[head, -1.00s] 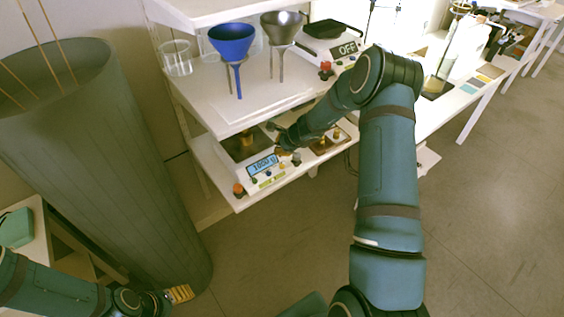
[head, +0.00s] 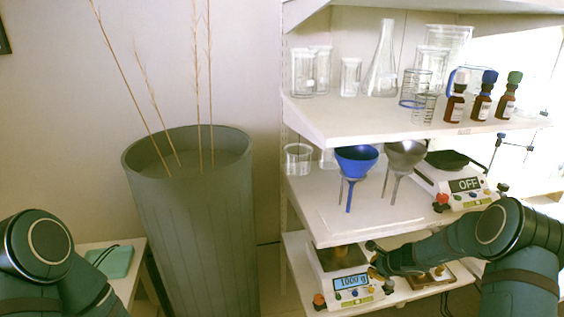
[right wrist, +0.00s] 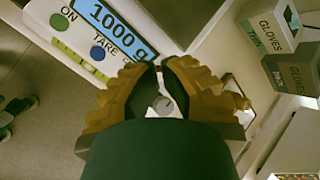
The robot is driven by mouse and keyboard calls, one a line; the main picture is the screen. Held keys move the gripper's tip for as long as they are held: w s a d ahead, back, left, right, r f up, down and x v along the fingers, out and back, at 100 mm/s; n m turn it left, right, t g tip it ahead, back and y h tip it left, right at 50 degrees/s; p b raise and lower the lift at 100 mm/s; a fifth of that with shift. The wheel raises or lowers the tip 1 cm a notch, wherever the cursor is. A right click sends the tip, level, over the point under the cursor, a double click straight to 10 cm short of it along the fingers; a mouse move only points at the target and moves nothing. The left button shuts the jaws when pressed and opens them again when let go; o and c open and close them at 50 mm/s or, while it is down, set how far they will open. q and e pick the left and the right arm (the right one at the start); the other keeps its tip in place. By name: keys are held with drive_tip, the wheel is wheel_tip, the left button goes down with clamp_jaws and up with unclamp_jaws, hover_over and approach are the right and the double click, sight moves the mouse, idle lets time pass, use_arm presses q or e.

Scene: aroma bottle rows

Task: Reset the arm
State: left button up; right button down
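My right arm comes in from the lower right in the head view. Its gripper (head: 372,262) is at the front right of the lower scale (head: 345,297), whose display reads 1000 g. In the right wrist view the yellow-brown serrated fingers (right wrist: 160,66) meet at their tips and look shut. A small round silvery thing shows in the hollow between the fingers; I cannot tell what it is, and nothing is clearly gripped.
A tall grey-green planter (head: 195,235) with thin stalks stands left of the shelf. The middle shelf holds a blue funnel (head: 356,160), a grey funnel (head: 404,155) and a scale reading OFF (head: 465,185). The upper shelf holds glassware and three brown bottles (head: 481,103).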

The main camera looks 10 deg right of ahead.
drive_tip(key=s+a+f+n+g, duration=0.2)
drive_tip(key=s+a+f+n, duration=0.1)
drive_tip(key=s+a+n, duration=0.3)
drive_tip(key=s+a+f+n+g, duration=0.2)
drive_tip(key=s+a+f+n, duration=0.15)
drive_tip(key=s+a, duration=0.4)
drive_tip(key=s+a+n+g+y, duration=0.1)
drive_tip(key=s+a+n+y, duration=0.1)
drive_tip(key=s+a+n, duration=1.1)
drive_tip(key=shift+s+a+g, duration=0.3)
drive_tip(key=shift+s+a, duration=0.5)
drive_tip(key=shift+s, duration=0.3)
drive_tip(key=shift+d+r, duration=0.1)
drive_tip(key=shift+d, duration=0.05)
